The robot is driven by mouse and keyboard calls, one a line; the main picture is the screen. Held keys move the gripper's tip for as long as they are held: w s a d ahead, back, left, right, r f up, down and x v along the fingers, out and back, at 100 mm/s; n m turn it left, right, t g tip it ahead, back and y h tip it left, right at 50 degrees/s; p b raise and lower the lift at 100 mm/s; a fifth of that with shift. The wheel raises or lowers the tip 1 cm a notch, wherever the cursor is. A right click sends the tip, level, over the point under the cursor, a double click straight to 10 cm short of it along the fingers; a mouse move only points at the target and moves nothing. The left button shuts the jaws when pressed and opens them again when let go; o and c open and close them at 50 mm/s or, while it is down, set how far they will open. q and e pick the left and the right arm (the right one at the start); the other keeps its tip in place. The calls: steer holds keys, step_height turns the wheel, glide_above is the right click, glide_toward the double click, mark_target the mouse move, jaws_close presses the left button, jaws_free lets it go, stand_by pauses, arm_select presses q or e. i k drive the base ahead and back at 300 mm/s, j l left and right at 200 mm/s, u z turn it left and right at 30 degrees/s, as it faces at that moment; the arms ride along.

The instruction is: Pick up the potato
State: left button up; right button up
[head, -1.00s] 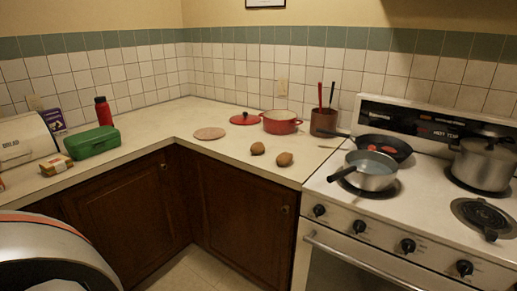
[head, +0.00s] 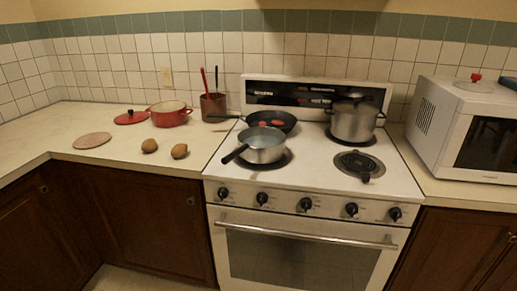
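Two brown potatoes lie close together near the front edge of the counter, left of the stove. The left potato (head: 149,145) and the right potato (head: 180,151) are slightly apart, with nothing touching them. Neither of my grippers shows in the head view, so I cannot see how they stand.
A red pot (head: 170,115), its red lid (head: 130,117), a round board (head: 92,141) and a utensil holder (head: 213,107) stand behind or left of the potatoes. The stove (head: 300,185) holds a saucepan (head: 262,148), a skillet (head: 284,118) and a stockpot (head: 354,122). A microwave (head: 450,125) is at right.

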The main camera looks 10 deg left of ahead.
mark_target(150, 144)
steer(key=j+z, duration=0.35)
steer(key=j, duration=1.7)
